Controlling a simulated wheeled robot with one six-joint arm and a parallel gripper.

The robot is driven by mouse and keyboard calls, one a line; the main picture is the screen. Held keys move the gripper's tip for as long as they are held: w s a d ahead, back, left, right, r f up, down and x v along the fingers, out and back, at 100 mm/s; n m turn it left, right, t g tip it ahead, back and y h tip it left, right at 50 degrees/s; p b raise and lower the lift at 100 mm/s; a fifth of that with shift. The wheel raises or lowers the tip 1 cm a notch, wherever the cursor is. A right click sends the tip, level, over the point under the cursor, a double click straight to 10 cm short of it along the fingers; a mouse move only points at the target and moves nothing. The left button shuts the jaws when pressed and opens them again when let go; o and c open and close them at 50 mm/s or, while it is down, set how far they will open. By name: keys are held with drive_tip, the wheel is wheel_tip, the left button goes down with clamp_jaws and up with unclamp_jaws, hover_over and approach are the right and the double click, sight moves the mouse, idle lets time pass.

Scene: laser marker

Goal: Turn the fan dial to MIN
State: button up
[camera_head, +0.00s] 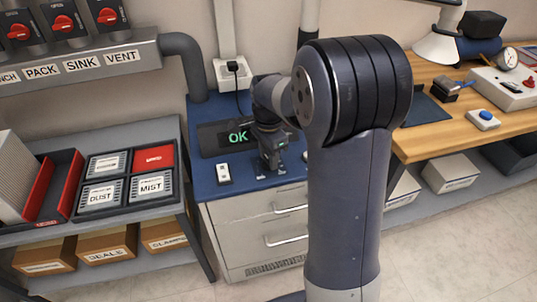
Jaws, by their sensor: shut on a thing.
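My gripper (270,160) points down over the blue top of the grey cabinet (225,190), in front of a black box with a display (238,137) reading OK in green. Its jaws are shut on what appears to be the fan dial, low on the blue top. The gripper hides the dial, so I cannot see its pointer or setting. Small pale labels (260,177) lie at the foot of the gripper, too small to read.
A white switch plate (223,173) lies left of the gripper. My upright arm blocks the view to the right. A shelf with a black tray (120,203) of labelled cartridges stands left. A wooden bench (440,130) holds instruments at right.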

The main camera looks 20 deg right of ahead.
drive_tip(key=n+p, duration=0.2)
drive_tip(key=n, duration=0.3)
drive_tip(key=shift+r+n, duration=0.1)
drive_tip(key=shift+n, duration=0.2)
drive_tip(key=n+p, duration=0.1)
drive_tip(key=n, duration=0.5)
drive_tip(key=shift+p, duration=0.3)
drive_tip(key=n+p, duration=0.1)
drive_tip(key=n, duration=0.5)
drive_tip(key=shift+n, duration=0.3)
drive_tip(key=n, duration=0.5)
drive_tip(key=shift+n, duration=0.4)
drive_tip(key=o, duration=1)
